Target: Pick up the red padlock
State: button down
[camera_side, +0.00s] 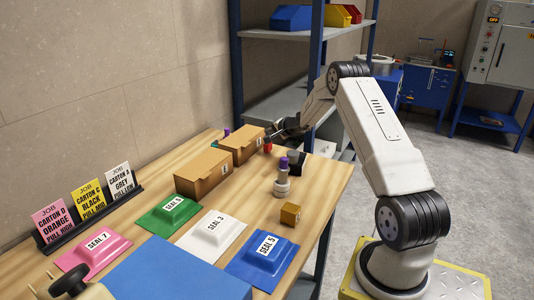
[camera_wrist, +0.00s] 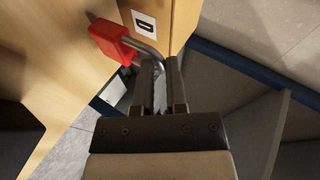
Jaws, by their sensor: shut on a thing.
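The red padlock (camera_side: 267,147) shows at the far end of the bench in the side view, beside a brown carton. In the wrist view the red padlock (camera_wrist: 112,41) has its body at upper left, and its grey metal shackle runs toward my fingertips. My gripper (camera_wrist: 158,66) is shut on the shackle; the body hangs out to the left of the fingers. In the side view my gripper (camera_side: 271,136) is small, just above the padlock. I cannot tell whether the padlock touches the carton or the bench.
Two brown cartons (camera_side: 203,172) stand along the bench, one close to the padlock. A purple-topped stamp (camera_side: 282,178), a black cup (camera_side: 296,162) and a small wooden block (camera_side: 290,214) stand nearby. Coloured seal pads (camera_side: 168,214) fill the front. Blue shelving (camera_side: 317,60) rises behind.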

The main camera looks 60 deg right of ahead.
jog(key=s+a+r, duration=0.8)
jog(key=s+r, duration=0.3)
jog(key=shift+s+a+r, duration=0.15)
jog(key=shift+r, duration=0.25)
dwell(0.7)
